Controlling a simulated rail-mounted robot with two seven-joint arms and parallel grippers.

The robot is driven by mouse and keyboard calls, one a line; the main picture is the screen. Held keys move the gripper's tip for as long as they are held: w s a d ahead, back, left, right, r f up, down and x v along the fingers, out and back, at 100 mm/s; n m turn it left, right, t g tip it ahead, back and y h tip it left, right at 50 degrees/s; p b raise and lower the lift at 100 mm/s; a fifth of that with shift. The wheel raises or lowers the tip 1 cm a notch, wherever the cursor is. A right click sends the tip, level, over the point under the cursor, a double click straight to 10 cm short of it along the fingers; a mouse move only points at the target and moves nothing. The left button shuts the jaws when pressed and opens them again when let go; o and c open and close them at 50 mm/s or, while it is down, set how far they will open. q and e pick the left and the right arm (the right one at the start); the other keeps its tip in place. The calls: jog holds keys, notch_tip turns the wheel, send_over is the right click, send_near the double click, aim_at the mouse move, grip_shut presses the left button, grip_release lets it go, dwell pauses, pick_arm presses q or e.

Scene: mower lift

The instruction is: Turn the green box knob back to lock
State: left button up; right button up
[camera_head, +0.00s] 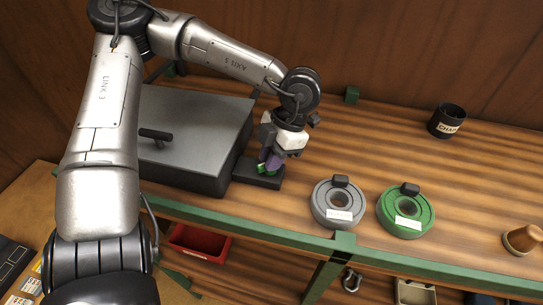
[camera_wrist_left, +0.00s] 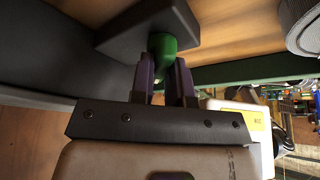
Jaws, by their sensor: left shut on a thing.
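A green box knob (camera_head: 263,169) stands on a small dark base (camera_head: 262,181) at the right side of a dark grey box (camera_head: 185,183). My left gripper (camera_head: 271,160) comes down from above and is shut on the knob. In the left wrist view its two purple fingers (camera_wrist_left: 164,75) stand on either side of the knob. The fingers hide part of the knob in the head view. The knob's lock marking cannot be made out. My right gripper is not in view.
A grey ring (camera_head: 322,212) and a green ring (camera_head: 386,217), each with a dark block and label, lie right of the box. A black cup (camera_head: 447,121) stands farther back, and a brown cone-shaped thing (camera_head: 522,239) at the right edge. The wooden bench between them is clear.

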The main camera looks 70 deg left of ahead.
pick_arm(q)
grip_shut()
jog(key=shift+f+b, duration=0.15)
jog(key=shift+b, duration=0.3)
jog(key=m+y+b, duration=0.1)
jog(key=m+b, duration=0.2)
jog(key=m+y+b, duration=0.1)
jog(key=m+b, duration=0.1)
jog(key=b, duration=0.2)
jog(key=shift+d+f+m, duration=0.1)
jog(key=shift+f+m, duration=0.05)
jog(key=shift+m, duration=0.25)
jog(key=shift+m+y+b, duration=0.4)
jog(key=shift+m+b, duration=0.5)
jog(key=m+t+b, duration=0.1)
jog(key=m, duration=0.1)
jog(key=m+y+b, duration=0.1)
jog(key=m, duration=0.1)
jog(key=shift+s+m+t+b, duration=0.1)
jog(key=shift+m+t+b, duration=0.2)
jog(key=shift+t+b, duration=0.1)
jog(key=m+t+y+b, duration=0.1)
jog(key=m, duration=0.2)
jog(key=shift+r, duration=0.2)
jog(key=shift+d+m+t+b, duration=0.1)
jog(key=shift+m+t+b, duration=0.35)
jog(key=shift+m, duration=0.85)
